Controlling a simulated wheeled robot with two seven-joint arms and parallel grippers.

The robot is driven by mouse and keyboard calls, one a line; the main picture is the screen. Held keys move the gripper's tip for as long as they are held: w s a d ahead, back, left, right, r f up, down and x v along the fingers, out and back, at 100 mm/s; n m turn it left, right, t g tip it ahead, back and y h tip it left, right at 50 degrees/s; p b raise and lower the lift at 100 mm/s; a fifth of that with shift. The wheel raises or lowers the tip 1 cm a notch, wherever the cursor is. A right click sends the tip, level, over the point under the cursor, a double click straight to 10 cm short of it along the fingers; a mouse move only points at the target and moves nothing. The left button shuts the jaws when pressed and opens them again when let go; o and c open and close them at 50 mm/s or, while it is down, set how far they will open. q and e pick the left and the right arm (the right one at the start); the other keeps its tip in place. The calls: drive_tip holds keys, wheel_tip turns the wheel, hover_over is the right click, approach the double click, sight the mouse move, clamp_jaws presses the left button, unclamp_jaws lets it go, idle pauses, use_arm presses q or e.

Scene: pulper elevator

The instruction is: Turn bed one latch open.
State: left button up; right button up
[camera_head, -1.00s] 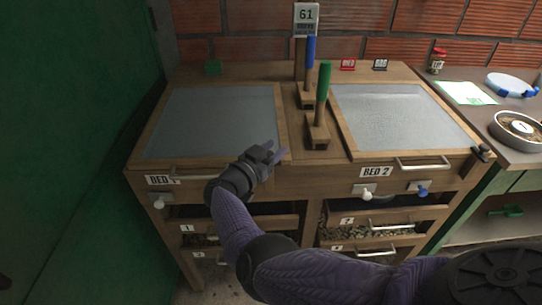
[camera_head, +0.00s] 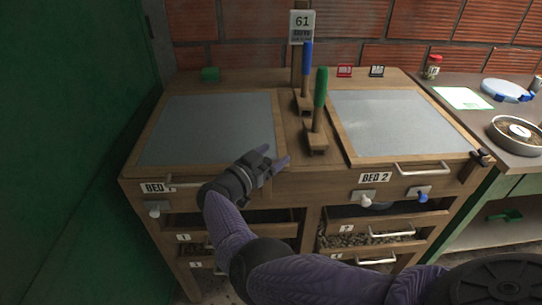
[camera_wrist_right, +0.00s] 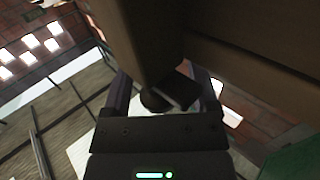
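Bed one is the left bed (camera_head: 205,130), a grey panel in a wooden frame with a BED 1 label (camera_head: 152,187) on its front. My right gripper (camera_head: 275,157) is at the bed's front right corner, fingers spread apart. In the right wrist view a dark rounded piece (camera_wrist_right: 156,101), apparently the bed one latch, sits by a wooden edge between the open fingers (camera_wrist_right: 165,95). I cannot tell whether a finger touches it. The gripper and arm hide that corner in the head view. My left gripper is not in view.
Bed two (camera_head: 395,125) is to the right, with a dark latch (camera_head: 483,156) at its front right corner. A green-handled tool (camera_head: 320,88) and a blue-handled tool (camera_head: 307,60) stand between the beds. Handles and knobs protrude from the front. A green wall (camera_head: 70,150) closes the left.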

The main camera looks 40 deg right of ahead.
drive_tip(key=p+v, duration=0.1)
drive_tip(key=v, duration=0.9)
